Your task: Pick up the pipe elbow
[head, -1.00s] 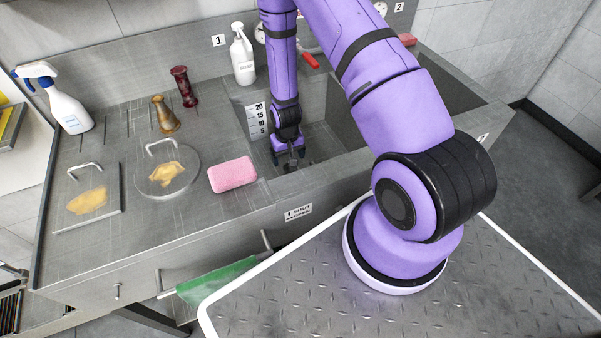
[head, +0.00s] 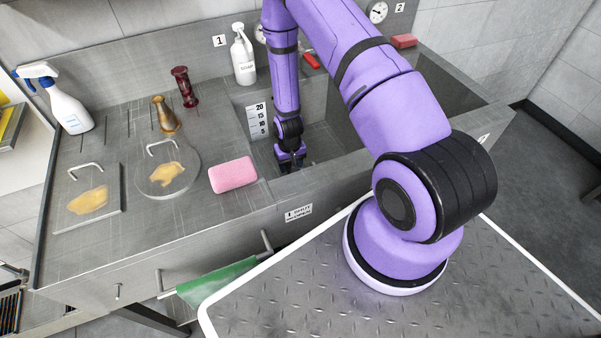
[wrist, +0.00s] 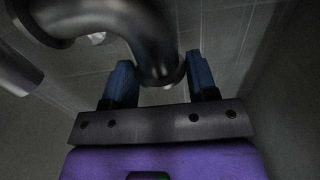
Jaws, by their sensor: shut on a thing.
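The pipe elbow (wrist: 150,30) is a dark, shiny, curved metal tube in the wrist view. One end comes down between the two blue fingers of my gripper (wrist: 162,82), which is shut on it. The other end curves off to the upper left. In the head view my gripper (head: 290,166) points down inside the left sink basin (head: 325,148), near its front wall. There the elbow is hidden behind my gripper and the basin edge.
Basin walls stand close around my gripper. A pink sponge (head: 233,175) lies on the counter just left of the basin. A soap bottle (head: 243,58) stands behind it. A lighter grey cylindrical part (wrist: 18,72) shows at the left of the wrist view.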

